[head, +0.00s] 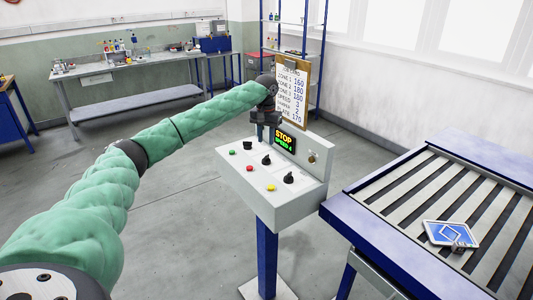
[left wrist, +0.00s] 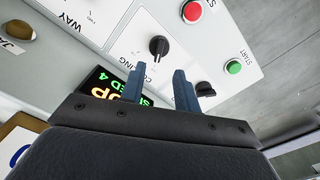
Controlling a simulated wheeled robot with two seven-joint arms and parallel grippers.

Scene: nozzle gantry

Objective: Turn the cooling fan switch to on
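The control panel (head: 260,190) is a white box on a blue post. The cooling switch, a black knob (head: 266,160), sits in the middle of its top; in the left wrist view the knob (left wrist: 158,46) is beside a partly covered label that seems to read "COOLING". Its on/off marks are not readable. My left gripper (head: 265,118) hangs above the panel's back edge, in front of the display. In the left wrist view its two blue fingers (left wrist: 159,82) are apart with nothing between them, and the knob appears beyond their tips, not touched. My right gripper is not in view.
Other black knobs (head: 248,145) (head: 288,178) and green (head: 231,152), red (head: 250,168) and yellow (head: 271,187) buttons are close by. A display (head: 285,140) reads "STOP SPEED 4". A clipboard (head: 295,92) stands behind. A slatted blue table (head: 430,200) is at right.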

